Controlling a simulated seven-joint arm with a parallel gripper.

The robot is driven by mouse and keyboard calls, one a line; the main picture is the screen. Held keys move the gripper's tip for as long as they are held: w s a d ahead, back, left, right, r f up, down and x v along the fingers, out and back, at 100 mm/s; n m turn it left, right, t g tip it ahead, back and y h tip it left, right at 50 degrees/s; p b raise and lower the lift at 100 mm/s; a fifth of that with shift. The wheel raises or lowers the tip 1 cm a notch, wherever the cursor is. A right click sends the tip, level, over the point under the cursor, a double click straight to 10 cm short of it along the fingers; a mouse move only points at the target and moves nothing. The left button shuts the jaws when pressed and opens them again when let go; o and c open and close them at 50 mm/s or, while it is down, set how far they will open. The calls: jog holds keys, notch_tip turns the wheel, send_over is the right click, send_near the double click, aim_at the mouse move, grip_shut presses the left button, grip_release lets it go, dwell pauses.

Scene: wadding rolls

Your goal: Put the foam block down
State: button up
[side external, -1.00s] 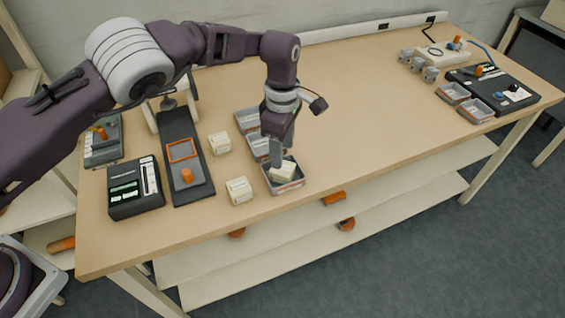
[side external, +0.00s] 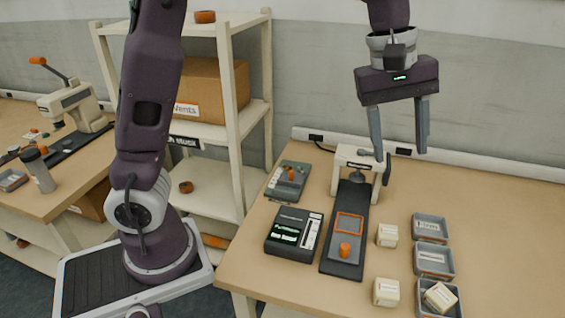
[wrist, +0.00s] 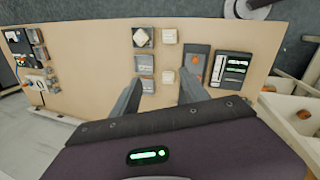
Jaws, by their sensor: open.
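A cream foam block (side external: 439,297) sits turned askew in the front grey tray (side external: 424,311); whether it lies flat on the tray floor I cannot tell. It also shows in the wrist view (wrist: 140,37). Two more cream blocks stand on the table left of the trays, one nearer the front (side external: 386,292) and one farther back (side external: 387,235). My gripper (side external: 400,156) is raised high above the table, its two fingers wide apart with nothing between them. In the wrist view the open fingers (wrist: 159,84) point down towards the table.
Two more grey trays, a middle one (side external: 433,261) and a back one (side external: 430,228), line up behind the front tray. A black device (side external: 294,234) and a dark press base (side external: 337,262) with an orange frame stand left. The table right of the trays is clear.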

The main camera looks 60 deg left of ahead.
jog(key=s+a+r+m+t, duration=0.1)
jog(key=s+a+r+m, duration=0.15)
jog(key=s, duration=0.45)
jog(key=s+a+r+m+t, duration=0.1)
jog(key=s+a+m, duration=0.15)
jog(key=s, duration=0.35)
jog(key=s+a+f+m+y, duration=0.1)
jog(key=s+f+m, duration=0.1)
jog(key=s, duration=0.4)
jog(key=s+a+f+m+t+y, duration=0.1)
jog(key=s+f+m, duration=0.2)
jog(key=s+m, duration=0.1)
jog(key=shift+s+a+m+t, duration=0.3)
jog(key=shift+s+m, duration=0.1)
jog(key=shift+s, duration=0.45)
